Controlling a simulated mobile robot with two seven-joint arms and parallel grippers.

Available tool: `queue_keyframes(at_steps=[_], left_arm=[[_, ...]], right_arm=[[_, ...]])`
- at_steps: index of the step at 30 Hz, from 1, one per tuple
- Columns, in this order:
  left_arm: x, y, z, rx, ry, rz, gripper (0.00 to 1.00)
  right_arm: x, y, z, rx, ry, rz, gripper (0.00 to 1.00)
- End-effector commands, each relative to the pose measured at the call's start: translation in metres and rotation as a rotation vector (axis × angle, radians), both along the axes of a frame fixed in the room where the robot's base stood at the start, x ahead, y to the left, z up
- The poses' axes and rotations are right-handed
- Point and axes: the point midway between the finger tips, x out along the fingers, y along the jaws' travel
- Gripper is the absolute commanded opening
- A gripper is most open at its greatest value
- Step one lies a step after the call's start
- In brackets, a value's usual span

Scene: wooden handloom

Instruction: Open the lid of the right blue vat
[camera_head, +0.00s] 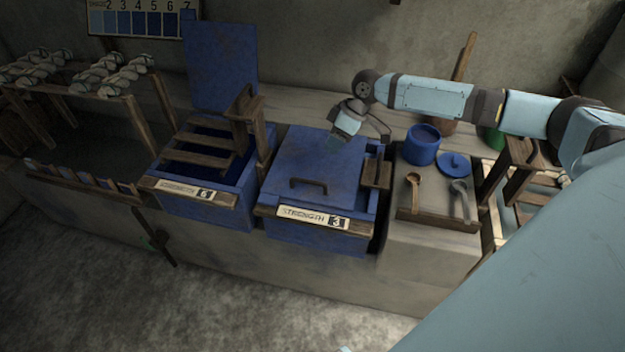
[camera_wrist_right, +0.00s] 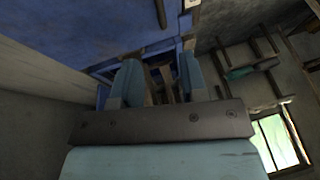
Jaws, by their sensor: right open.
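The right blue vat (camera_head: 313,235) carries a label reading STRENGTH 3. Its blue lid (camera_head: 300,158) lies flat and closed on top, with a dark handle (camera_head: 308,183) near the front edge. The lid also shows in the right wrist view (camera_wrist_right: 70,35), with a bar that looks like its handle at the top. My right gripper (camera_head: 336,141) hangs over the back right part of the lid, behind the handle. In the wrist view its two fingers (camera_wrist_right: 160,82) stand apart with nothing held between them. Whether the fingertips touch the lid cannot be told. My left gripper is not in view.
The left vat (camera_head: 205,211), labelled 6, has its lid (camera_head: 221,68) raised, with wooden slats over it. Right of the closed vat are a tray (camera_head: 437,219) with a wooden spoon and a metal tool, a blue pot (camera_head: 422,146) and a small blue lid (camera_head: 454,165).

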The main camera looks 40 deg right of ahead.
Motion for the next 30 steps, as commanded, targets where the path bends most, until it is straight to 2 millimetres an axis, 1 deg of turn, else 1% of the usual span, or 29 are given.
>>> queue_keyframes(at_steps=[5,12,18,24,30], left_arm=[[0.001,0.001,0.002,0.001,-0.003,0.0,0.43],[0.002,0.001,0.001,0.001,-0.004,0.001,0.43],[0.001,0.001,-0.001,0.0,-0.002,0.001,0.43],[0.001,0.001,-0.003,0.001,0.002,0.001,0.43],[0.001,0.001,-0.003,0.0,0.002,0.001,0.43]], right_arm=[[0.004,0.009,-0.019,0.003,0.004,0.0,0.4],[0.013,0.029,-0.066,0.004,0.003,-0.001,0.4],[0.019,0.043,-0.1,0.003,0.003,-0.002,0.4],[0.023,0.05,-0.119,0.001,0.002,-0.002,0.4],[0.024,0.052,-0.123,0.002,0.001,-0.002,0.4]])
